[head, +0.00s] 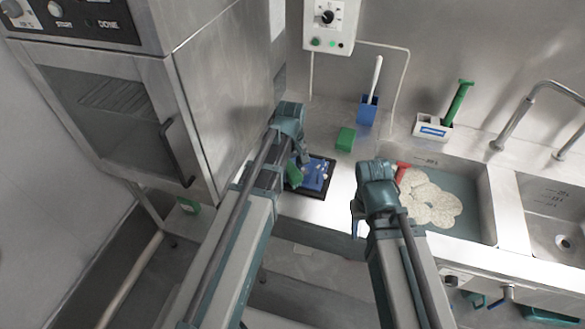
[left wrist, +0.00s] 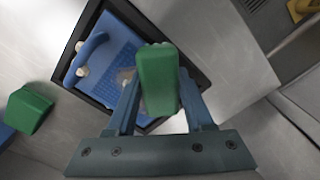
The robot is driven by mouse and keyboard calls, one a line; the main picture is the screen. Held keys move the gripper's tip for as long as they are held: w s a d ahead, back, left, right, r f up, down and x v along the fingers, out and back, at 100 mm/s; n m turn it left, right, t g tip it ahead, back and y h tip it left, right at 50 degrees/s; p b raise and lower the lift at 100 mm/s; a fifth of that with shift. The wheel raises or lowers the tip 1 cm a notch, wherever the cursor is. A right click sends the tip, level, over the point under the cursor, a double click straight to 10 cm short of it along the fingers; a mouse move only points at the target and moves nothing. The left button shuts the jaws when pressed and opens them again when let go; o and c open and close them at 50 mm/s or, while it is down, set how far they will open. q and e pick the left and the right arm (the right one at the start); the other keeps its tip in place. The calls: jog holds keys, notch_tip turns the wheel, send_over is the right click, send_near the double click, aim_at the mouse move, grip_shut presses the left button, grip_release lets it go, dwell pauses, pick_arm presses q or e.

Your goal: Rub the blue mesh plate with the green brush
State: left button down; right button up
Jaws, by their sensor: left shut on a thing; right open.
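The blue mesh plate (head: 316,174) lies in a black tray (head: 327,188) on the steel counter. In the left wrist view the plate (left wrist: 118,47) shows a raised blue handle and a few pale lumps. My left gripper (left wrist: 158,95) is shut on the green brush (left wrist: 157,80), which is above the plate and hides part of it. In the head view the brush (head: 293,175) is at the plate's left side, partly behind my arm. I cannot tell whether it touches the mesh. My right gripper (head: 359,222) is open and empty near the counter's front edge, left of the sink.
A green block (head: 345,139) stands behind the tray. A blue holder (head: 367,110) with a white-handled tool is farther back. A steel oven (head: 120,100) stands close on the left.

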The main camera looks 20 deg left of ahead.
aim_at(290, 162)
pick_arm(q)
jog(key=shift+a, duration=0.1)
jog(key=shift+a+f, duration=0.1)
jog(key=shift+a, duration=0.55)
jog(key=shift+w, duration=1.75)
jog(key=shift+w, duration=0.1)
jog(key=shift+w+d, duration=0.1)
jog(key=shift+w, duration=1.25)
jog(key=shift+w, duration=0.15)
